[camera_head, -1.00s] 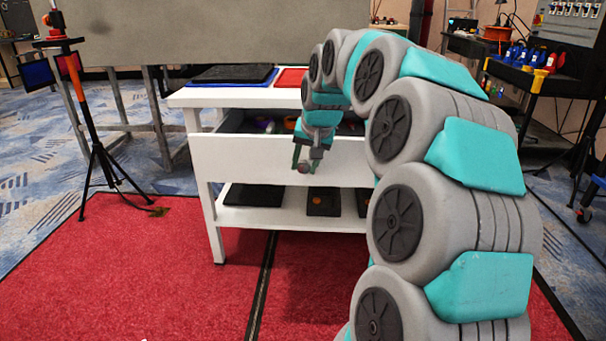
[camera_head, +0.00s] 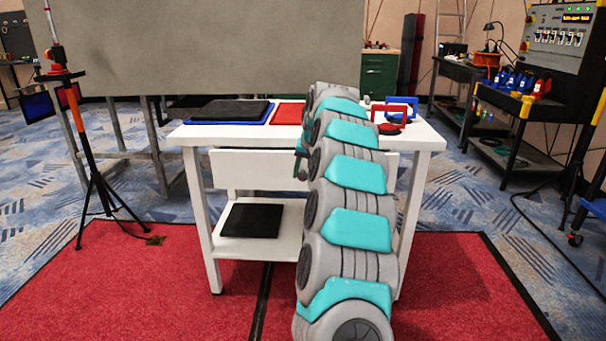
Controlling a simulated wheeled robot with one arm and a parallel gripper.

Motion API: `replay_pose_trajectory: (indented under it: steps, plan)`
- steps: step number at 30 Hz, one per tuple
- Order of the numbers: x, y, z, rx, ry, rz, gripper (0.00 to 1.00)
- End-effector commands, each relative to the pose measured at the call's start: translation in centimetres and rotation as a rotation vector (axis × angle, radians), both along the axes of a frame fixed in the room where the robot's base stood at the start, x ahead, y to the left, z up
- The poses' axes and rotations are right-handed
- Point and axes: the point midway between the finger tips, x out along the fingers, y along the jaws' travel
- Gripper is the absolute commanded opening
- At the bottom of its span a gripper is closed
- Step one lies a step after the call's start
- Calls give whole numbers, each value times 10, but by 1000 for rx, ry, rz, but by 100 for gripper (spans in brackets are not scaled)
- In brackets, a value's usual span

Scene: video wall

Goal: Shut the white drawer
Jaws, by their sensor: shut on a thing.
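The white drawer (camera_head: 250,170) sits under the top of a white table (camera_head: 215,134). Its front is close under the tabletop and its inside is not visible. It looks shut or nearly so; I cannot tell if a small gap is left. My gripper (camera_head: 301,170) is at the middle of the drawer front, partly hidden behind my own arm. It is shut on the drawer's small handle, which is barely visible.
On the tabletop are a blue tray with a black pad (camera_head: 230,110), a red tray (camera_head: 288,114) and red and blue frames (camera_head: 394,113). A black pad (camera_head: 252,220) lies on the lower shelf. A tripod (camera_head: 92,160) stands left.

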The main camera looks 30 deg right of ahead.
Motion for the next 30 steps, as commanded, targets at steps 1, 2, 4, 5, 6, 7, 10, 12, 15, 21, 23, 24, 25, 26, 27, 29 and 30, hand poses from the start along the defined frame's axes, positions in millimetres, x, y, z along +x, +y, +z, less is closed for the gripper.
replay_pose_trajectory:
  steps: [1,2,4,5,6,7,10,12,15,21,23,24,25,26,27,29,30]
  plan:
    - [5,-4,1,-1,3,-1,0]
    - [8,-6,1,-1,3,-1,0]
    - [14,-10,3,-3,-1,-2,0]
    - [16,-11,3,-3,-2,-3,0]
    - [19,-13,2,-2,-2,-2,0]
    - [21,-14,1,-2,-1,-1,0]
    - [26,-18,1,-2,0,-1,0]
    - [28,-19,1,-1,0,-1,0]
    - [30,-21,1,-1,1,0,0]
    - [33,-22,0,-2,-2,-1,0]
    - [33,-22,0,-2,-3,-1,0]
    - [33,-23,0,-3,-4,-1,0]
    - [33,-23,1,-3,-4,-1,0]
    - [34,-23,1,-3,-5,-1,0]
    - [34,-23,1,-3,-5,-1,0]
    - [34,-23,1,-3,-6,-1,0]
    - [34,-23,1,-4,-7,-1,42]
